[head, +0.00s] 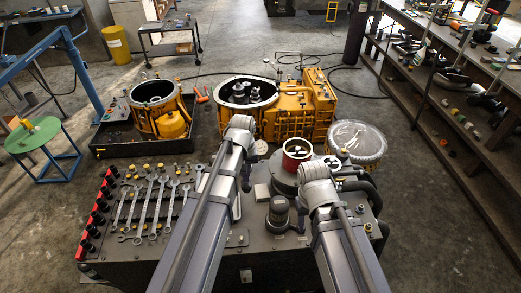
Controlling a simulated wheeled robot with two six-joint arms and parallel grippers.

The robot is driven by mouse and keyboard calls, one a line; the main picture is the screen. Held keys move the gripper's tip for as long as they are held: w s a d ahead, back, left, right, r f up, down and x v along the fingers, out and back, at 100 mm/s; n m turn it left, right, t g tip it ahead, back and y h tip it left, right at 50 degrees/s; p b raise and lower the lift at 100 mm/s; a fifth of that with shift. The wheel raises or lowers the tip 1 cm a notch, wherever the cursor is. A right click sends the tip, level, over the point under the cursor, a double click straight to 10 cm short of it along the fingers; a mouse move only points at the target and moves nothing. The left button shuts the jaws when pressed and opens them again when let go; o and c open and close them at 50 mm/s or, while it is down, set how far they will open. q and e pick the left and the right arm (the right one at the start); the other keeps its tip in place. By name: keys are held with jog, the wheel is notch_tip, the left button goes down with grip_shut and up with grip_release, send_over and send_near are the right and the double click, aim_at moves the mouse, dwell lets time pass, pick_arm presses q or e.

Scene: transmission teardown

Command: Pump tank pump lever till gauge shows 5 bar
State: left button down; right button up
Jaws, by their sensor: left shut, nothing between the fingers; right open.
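My two arms reach up from the bottom edge, the left one ending near the orange housing and the right one near the bench's right part. I cannot make out either gripper; both are hidden beyond the arm joints. A dark grey round tank-like unit with a red-rimmed top (297,147) stands at the bench's back, between the arms. A small pale round disc (261,147) sits left of it. I cannot tell whether it is the gauge, and no reading is legible. I cannot pick out a pump lever for certain.
Wrenches (150,200) lie on the left of the dark bench. A dark motor-like part (279,212) stands between my arms. Behind are an orange housing (310,105), a smaller orange housing (160,105) in a black tray and a clear-covered drum (357,140). Shelving lines the right; floor is clear before it.

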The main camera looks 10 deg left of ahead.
pick_arm(q)
jog(key=shift+f+b, duration=3.3)
jog(key=shift+f, duration=0.3)
notch_tip(320, 180, up, 8)
jog(key=p, duration=0.8)
jog(key=shift+r, duration=0.15)
jog(key=shift+f, duration=0.2)
notch_tip(320, 180, down, 8)
jog(key=b, duration=0.8)
notch_tip(320, 180, up, 8)
jog(key=p, duration=0.8)
jog(key=shift+r, duration=0.2)
jog(key=shift+f, duration=0.1)
jog(key=shift+f, duration=0.1)
